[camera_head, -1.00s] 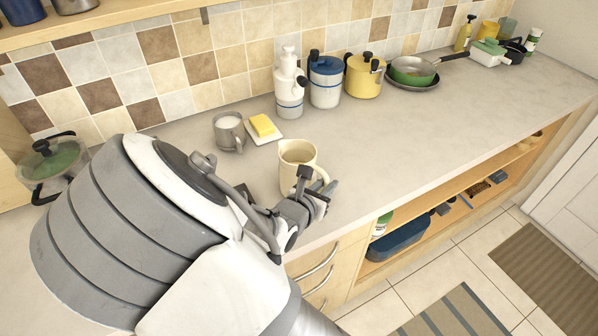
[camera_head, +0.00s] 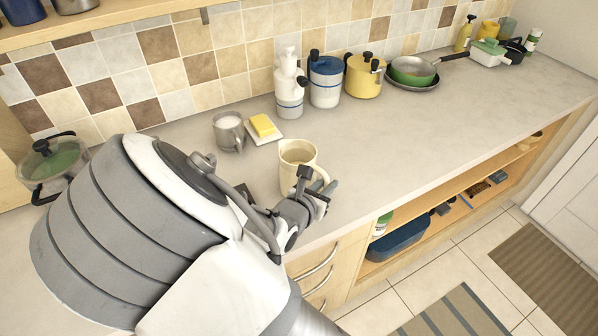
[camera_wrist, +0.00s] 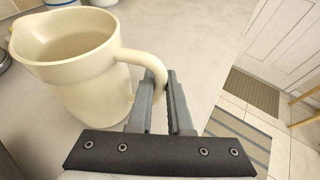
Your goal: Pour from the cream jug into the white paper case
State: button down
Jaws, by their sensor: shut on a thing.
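The cream jug (camera_head: 290,178) is upright at the front of the counter, its mouth facing up. In the wrist view the jug (camera_wrist: 85,85) fills the upper left, with its spout at the far left and its handle towards me. My gripper (camera_head: 312,192) is shut on the jug's handle. In the wrist view the fingers (camera_wrist: 160,95) close around the handle's lower part. I cannot tell whether the jug's base touches the counter. I cannot make out a white paper case in either view.
A grey mug (camera_head: 229,132) and a butter dish (camera_head: 274,137) stand behind the jug to the left. A white-and-grey bottle (camera_head: 289,95), blue-lidded canister (camera_head: 325,85) and yellow pot (camera_head: 363,78) line the wall. The counter (camera_head: 430,130) to the right is clear.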

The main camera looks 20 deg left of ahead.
aim_at(328, 174)
jog(key=shift+r+p, duration=2)
jog(key=shift+r, duration=0.55)
